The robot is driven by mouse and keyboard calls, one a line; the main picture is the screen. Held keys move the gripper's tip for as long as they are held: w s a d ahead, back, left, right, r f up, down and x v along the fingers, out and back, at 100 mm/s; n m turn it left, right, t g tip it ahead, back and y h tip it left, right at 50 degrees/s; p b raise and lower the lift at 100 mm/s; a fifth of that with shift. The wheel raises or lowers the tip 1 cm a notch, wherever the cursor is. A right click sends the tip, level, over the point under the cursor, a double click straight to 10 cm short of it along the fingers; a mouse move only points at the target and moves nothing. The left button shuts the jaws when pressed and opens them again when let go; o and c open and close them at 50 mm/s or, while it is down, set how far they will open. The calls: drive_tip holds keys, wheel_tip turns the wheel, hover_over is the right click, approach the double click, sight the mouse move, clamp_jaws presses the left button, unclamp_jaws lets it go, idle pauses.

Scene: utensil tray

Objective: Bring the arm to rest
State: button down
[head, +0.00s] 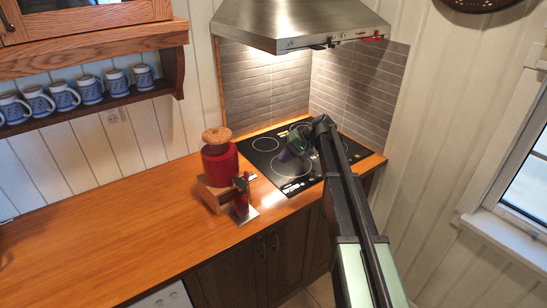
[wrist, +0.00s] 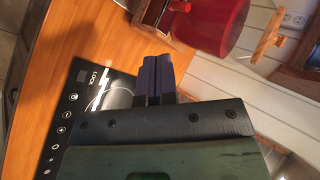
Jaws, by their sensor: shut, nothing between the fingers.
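My gripper (head: 284,156) is shut and empty over the black cooktop (head: 266,144) at the back right of the counter. In the wrist view its two dark fingers (wrist: 157,66) lie side by side with nothing between them. My arm reaches in from the lower right of the head view and hides part of the cooktop.
A red canister with a wooden lid (head: 219,158) stands left of the cooktop, by a wooden block (head: 209,194) with a red-handled utensil (head: 241,190) at its front. A steel hood (head: 300,22) hangs above. The counter (head: 110,240) at left is clear.

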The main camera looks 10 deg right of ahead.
drive_tip(key=shift+d+r, duration=0.25)
drive_tip(key=s+a+f+h+b, duration=0.1)
drive_tip(key=s+f+h+b, duration=0.1)
drive_tip(key=s, duration=0.9)
drive_tip(key=s+a+f+n+g+h+b, duration=0.1)
drive_tip(key=s+f+h, duration=0.3)
drive_tip(key=s, duration=0.7)
drive_tip(key=s+a+f+h+b, duration=0.1)
drive_tip(key=s+f+h+b, duration=0.2)
drive_tip(key=s+f, duration=0.3)
drive_tip(key=shift+s+a+f+n+b, duration=0.15)
drive_tip(key=shift+s+f+n+b, duration=0.3)
drive_tip(key=shift+s, duration=2.1)
